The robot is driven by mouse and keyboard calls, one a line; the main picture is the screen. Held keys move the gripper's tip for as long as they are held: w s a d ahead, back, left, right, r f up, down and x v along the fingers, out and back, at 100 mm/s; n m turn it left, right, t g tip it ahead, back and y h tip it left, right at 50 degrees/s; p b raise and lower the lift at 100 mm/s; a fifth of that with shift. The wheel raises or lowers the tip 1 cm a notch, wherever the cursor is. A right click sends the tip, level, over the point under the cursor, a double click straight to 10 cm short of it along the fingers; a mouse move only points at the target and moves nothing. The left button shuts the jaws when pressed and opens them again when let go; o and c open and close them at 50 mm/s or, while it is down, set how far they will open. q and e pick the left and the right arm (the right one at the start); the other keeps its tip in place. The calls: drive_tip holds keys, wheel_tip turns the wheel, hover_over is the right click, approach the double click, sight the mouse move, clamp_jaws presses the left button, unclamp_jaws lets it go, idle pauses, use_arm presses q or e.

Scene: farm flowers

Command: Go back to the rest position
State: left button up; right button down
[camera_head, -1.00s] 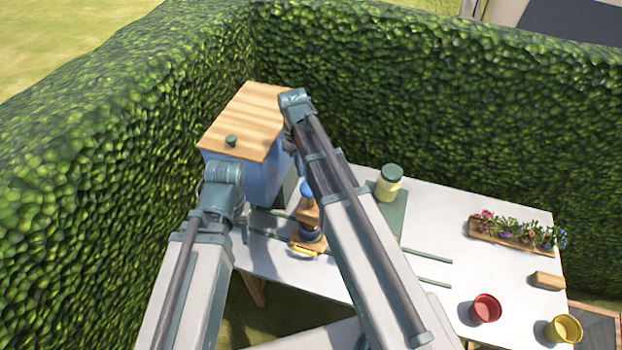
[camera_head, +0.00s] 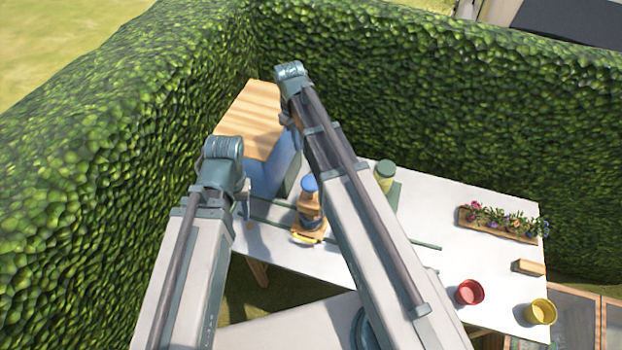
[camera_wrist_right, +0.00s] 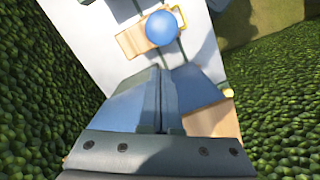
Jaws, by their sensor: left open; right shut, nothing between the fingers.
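My left gripper (camera_head: 244,199) hangs below its wrist, in front of the blue box with the wooden lid (camera_head: 247,113). It is open, seen from behind, with nothing visible in it. My right gripper (camera_head: 289,121) is mostly hidden behind its own arm, by the lid's right side in the head view. In the right wrist view its two fingers (camera_wrist_right: 159,80) are pressed together with nothing between them. Both arms reach up and forward over the table.
The white table (camera_head: 440,215) holds a wooden stand with a blue ball (camera_head: 310,184), a green-lidded jar (camera_head: 384,176), a flower planter (camera_head: 500,224), a red pot (camera_head: 469,292), a yellow pot (camera_head: 540,311) and a wooden block (camera_head: 528,267). Tall hedges (camera_head: 430,100) close the left and back.

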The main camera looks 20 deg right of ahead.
idle(0.7)
use_arm(q)
wheel_tip(320, 180, down, 24)
drive_tip(key=b, duration=2.4)
drive_tip(key=shift+f+m+b, duration=0.25)
drive_tip(key=shift+m+b, duration=0.05)
use_arm(e)
drive_tip(key=s+a+f, duration=0.4)
drive_tip(key=s+f, duration=0.5)
drive_tip(key=f, duration=0.3)
drive_tip(key=s+a+f+m, duration=0.1)
drive_tip(key=s+a+f, duration=0.3)
drive_tip(key=s+f, duration=0.4)
wheel_tip(320, 180, down, 4)
drive_tip(key=shift+s+a+f+t+h, duration=0.25)
drive_tip(key=shift+s+a+t+h, duration=0.05)
drive_tip(key=shift+s+a+t, duration=0.1)
